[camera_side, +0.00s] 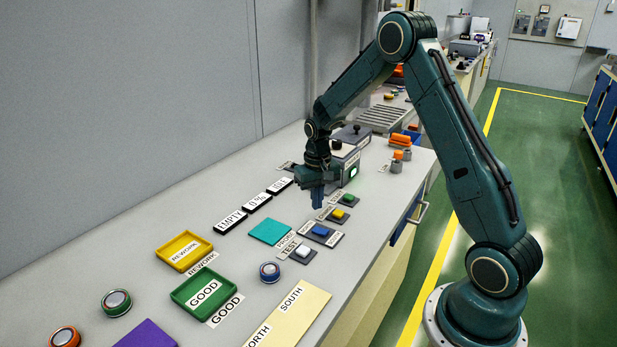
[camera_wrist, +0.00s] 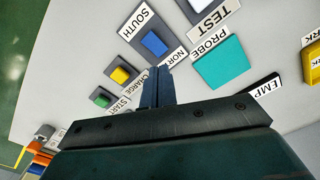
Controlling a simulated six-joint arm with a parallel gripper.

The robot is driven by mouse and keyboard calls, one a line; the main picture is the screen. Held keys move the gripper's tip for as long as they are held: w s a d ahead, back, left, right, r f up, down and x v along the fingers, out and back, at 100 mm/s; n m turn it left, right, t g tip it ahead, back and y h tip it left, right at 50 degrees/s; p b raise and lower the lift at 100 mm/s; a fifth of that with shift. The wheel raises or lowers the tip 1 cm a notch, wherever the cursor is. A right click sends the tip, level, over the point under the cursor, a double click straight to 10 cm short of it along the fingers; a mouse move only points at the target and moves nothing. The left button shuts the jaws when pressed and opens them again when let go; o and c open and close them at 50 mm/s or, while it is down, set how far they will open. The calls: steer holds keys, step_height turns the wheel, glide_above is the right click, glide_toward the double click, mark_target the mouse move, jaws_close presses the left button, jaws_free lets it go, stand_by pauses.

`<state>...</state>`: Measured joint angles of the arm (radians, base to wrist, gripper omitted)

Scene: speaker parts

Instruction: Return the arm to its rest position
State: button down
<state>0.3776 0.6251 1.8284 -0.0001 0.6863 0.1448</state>
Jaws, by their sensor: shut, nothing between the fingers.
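My gripper (camera_side: 318,196) is shut and empty. It points down above the bench, between the turquoise probe pad (camera_side: 270,232) and the row of buttons. In the wrist view its closed fingers (camera_wrist: 158,88) show near the blue button (camera_wrist: 154,43), with the turquoise pad (camera_wrist: 220,63) to their right. The yellow button (camera_side: 338,215) and green button (camera_side: 348,199) lie close to the gripper in the side view. My arm is bent and reaches out over the bench from its base at the right.
A grey box with a lit green face (camera_side: 353,172) stands just behind the gripper. A yellow tray (camera_side: 184,251), a green tray (camera_side: 204,290) and round speaker parts (camera_side: 116,302) lie at the front left. Orange blocks (camera_side: 404,139) lie near the bench's right edge.

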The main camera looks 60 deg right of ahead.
steer(key=s+a+r+n+t, duration=0.1)
steer(key=s+a+r, duration=0.35)
steer(key=r, duration=0.45)
steer(key=s+a+r+n+t, duration=0.2)
steer(key=s+a+r, duration=0.25)
steer(key=r, duration=0.35)
steer(key=s+a+r+n+t, duration=0.1)
steer(key=s+a, duration=0.3)
steer(key=s, duration=0.4)
steer(key=s+a+r+n+t, duration=0.1)
steer(key=s+a+r, duration=0.3)
steer(key=s, duration=0.4)
steer(key=shift+r+n+t, duration=0.3)
steer(key=shift+r+n, duration=0.05)
steer(key=shift+n, duration=0.15)
